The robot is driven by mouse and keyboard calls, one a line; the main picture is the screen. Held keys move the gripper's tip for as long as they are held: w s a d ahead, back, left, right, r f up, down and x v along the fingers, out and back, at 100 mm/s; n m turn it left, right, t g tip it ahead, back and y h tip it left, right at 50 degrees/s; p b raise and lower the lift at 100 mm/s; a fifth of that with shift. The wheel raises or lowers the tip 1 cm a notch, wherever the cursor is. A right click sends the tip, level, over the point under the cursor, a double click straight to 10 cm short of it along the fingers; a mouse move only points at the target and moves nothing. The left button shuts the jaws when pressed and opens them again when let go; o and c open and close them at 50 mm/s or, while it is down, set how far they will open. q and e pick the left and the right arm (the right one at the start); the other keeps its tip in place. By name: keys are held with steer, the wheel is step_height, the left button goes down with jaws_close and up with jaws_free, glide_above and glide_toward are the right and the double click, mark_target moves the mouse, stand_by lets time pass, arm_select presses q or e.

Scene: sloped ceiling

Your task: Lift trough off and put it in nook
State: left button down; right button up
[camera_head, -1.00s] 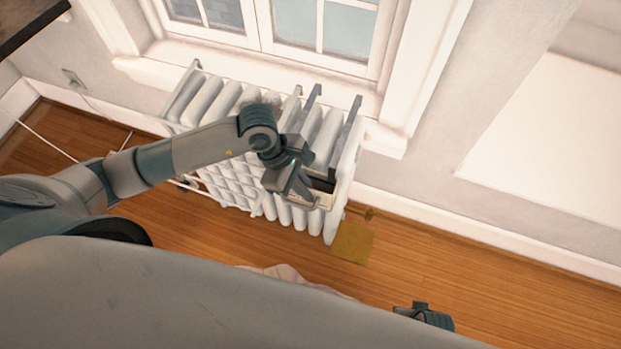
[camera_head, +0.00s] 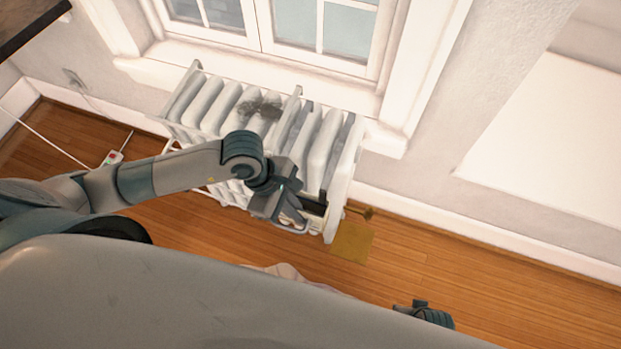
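The trough (camera_head: 313,209) is a small pale box with a dark open top, at the front right of the white radiator (camera_head: 205,105). Whether the trough still touches the radiator is hard to tell. A part of my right arm (camera_head: 427,315) shows at the bottom; its fingers are not visible. No nook is plainly identifiable; a pale recess (camera_head: 550,150) lies at the right.
A window with a white sill (camera_head: 270,73) is above the radiator. A yellowish square (camera_head: 352,243) lies on the wooden floor near a pipe valve (camera_head: 368,213). A power strip (camera_head: 112,157) and white cable lie at the left. Floor at the right (camera_head: 480,270) is clear.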

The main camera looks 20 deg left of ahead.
arm_select(q)
steer(key=s, duration=0.5)
steer(key=shift+s+a+r, duration=0.1)
steer(key=shift+s+r, duration=0.15)
steer(key=shift+s, duration=0.05)
steer(key=shift+s, duration=0.1)
stand_by(0.5)
steer(key=s+p, duration=0.2)
steer(key=s, duration=1.1)
steer(key=shift+s+a+p, duration=0.25)
steer(key=shift+s+p, duration=0.1)
steer(key=shift+s, duration=0.05)
stand_by(0.7)
steer(key=shift+s, duration=0.1)
